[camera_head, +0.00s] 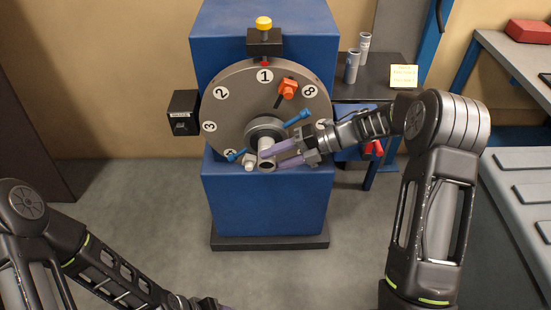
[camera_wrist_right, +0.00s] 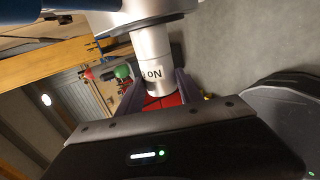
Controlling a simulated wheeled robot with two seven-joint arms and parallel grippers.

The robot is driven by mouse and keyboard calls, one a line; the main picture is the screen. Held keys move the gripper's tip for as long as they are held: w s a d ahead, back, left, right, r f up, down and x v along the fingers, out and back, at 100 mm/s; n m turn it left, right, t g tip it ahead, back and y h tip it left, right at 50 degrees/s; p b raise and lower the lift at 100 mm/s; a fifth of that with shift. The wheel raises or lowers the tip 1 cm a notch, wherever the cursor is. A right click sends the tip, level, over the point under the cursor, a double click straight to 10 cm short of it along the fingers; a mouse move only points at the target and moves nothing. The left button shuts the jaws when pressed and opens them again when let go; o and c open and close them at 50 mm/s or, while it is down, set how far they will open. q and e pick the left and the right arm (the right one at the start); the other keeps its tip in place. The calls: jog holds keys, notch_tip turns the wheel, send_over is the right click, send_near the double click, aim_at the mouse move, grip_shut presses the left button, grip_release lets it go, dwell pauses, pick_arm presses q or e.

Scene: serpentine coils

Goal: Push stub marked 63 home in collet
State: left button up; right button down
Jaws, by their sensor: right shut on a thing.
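A silver stub (camera_head: 265,146) sticks out of the round collet (camera_head: 262,125) at the middle of the grey numbered disc (camera_head: 232,108). My right gripper (camera_head: 268,161) has its purple fingers shut on the stub near its outer end. In the right wrist view the stub (camera_wrist_right: 150,45) runs up into the collet (camera_wrist_right: 125,18), between my fingers (camera_wrist_right: 158,90). A white band on it shows part of a marking; the number 63 cannot be read. How deep the stub sits is hidden. My left gripper (camera_head: 208,303) is at the bottom edge, mostly cut off.
The disc is on a blue machine (camera_head: 265,200), with a yellow knob (camera_head: 264,23) above and an orange clamp (camera_head: 287,89) on its face. A black box (camera_head: 183,113) stands left. Two grey cylinders (camera_head: 351,67) stand on a dark shelf (camera_head: 380,88) at right, near a yellow note (camera_head: 404,77).

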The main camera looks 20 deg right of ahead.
jog(key=shift+w, duration=0.25)
jog(key=shift+w+d, duration=0.2)
jog(key=shift+w, duration=0.5)
jog(key=shift+w+d, duration=0.2)
jog(key=shift+w, duration=0.5)
jog(key=c, duration=0.7)
grip_release()
